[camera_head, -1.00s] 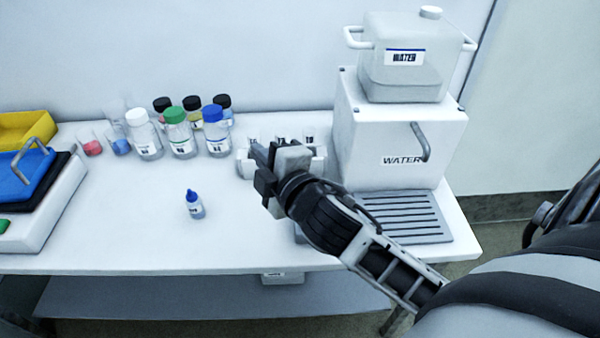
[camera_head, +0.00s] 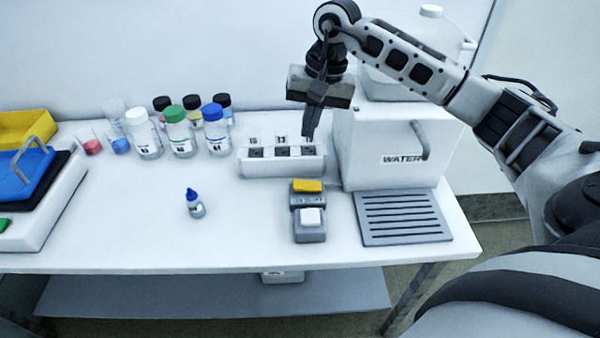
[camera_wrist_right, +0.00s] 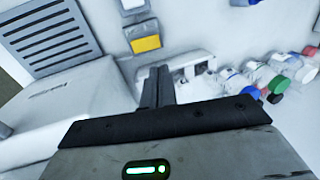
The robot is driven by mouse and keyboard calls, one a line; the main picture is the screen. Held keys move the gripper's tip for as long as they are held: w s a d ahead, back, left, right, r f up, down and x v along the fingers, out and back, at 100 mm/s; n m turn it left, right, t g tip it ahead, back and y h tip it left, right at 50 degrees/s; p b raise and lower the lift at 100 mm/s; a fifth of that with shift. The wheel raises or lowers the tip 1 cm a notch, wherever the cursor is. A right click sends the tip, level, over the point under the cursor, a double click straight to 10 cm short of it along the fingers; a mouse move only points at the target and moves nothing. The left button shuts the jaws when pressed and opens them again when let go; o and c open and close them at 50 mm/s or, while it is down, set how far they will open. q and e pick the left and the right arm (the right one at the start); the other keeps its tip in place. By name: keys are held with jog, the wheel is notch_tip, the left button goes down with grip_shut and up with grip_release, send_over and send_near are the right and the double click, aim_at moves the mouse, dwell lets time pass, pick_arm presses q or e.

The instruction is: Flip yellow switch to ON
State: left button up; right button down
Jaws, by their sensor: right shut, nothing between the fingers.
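The yellow switch (camera_head: 307,186) is a yellow rocker on a small grey box, on the white table left of the water dispenser. In the right wrist view the yellow switch (camera_wrist_right: 146,44) shows beyond the fingertips. A white button on a grey base (camera_head: 311,220) sits just in front of it. My right gripper (camera_head: 309,138) is shut and empty, pointing down above the right end of the white vial rack, behind the switch and apart from it. In the right wrist view its fingers (camera_wrist_right: 160,72) are together. My left gripper is not in view.
The white vial rack (camera_head: 281,166) stands behind the switch. The water dispenser (camera_head: 385,150) and its slotted drip tray (camera_head: 404,219) are to the right. A small blue-capped bottle (camera_head: 195,205) stands left, with several capped bottles behind. The front middle of the table is clear.

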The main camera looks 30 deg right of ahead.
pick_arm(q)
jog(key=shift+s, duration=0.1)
pick_arm(e)
jog(key=shift+s+d, duration=0.1)
jog(key=shift+d, duration=0.25)
jog(key=p, duration=0.2)
send_near(297, 183)
jog(key=x, duration=0.6)
jog(key=shift+f, duration=0.15)
jog(key=shift+a+f, duration=0.1)
jog(key=shift+f, duration=0.15)
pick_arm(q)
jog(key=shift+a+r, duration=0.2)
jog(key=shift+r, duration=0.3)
